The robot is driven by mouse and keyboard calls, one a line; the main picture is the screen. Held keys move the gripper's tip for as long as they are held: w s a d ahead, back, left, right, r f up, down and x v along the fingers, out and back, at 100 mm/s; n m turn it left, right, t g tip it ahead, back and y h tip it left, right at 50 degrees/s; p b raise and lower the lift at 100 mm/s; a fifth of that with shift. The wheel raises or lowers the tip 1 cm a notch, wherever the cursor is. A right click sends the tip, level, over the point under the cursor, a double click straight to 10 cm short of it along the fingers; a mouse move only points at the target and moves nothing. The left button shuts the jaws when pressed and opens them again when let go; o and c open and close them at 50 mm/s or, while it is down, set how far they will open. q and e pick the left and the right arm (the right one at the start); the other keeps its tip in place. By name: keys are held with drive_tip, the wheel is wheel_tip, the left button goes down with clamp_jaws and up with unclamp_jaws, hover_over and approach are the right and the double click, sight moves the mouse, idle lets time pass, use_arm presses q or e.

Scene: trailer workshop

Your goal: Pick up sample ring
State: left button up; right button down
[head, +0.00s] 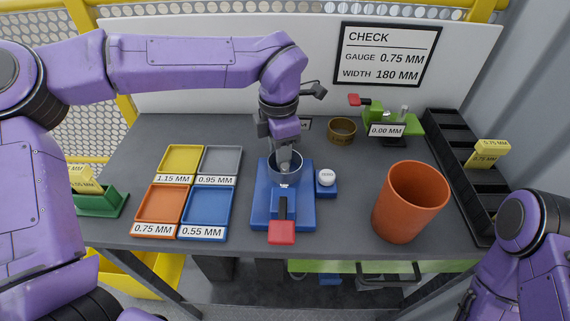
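A grey metal ring (272,172) sits upright on the blue fixture (262,213), which has a red-tipped lever (282,232) at its front. This looks like the sample ring. My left gripper (286,160) points down from above, with its fingers at the ring's opening and overlapping its far rim. I cannot tell whether the fingers are closed on the ring wall. A second, brass-coloured ring (341,131) stands on the bench behind and to the right, apart from the gripper. My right arm shows at the lower right, but its gripper is outside the picture.
Yellow, grey, orange and blue trays (159,204) with thickness labels lie left of the fixture. An orange cup (400,208) stands to the right. A green gauge (410,124) reading 0.00 MM is behind it. A black rack (470,190) lines the right edge. A check sign (386,54) hangs behind.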

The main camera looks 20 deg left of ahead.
use_arm(q)
clamp_jaws()
wheel_tip(320, 180, up, 10)
drive_tip(key=shift+r, duration=0.1)
idle(1.1)
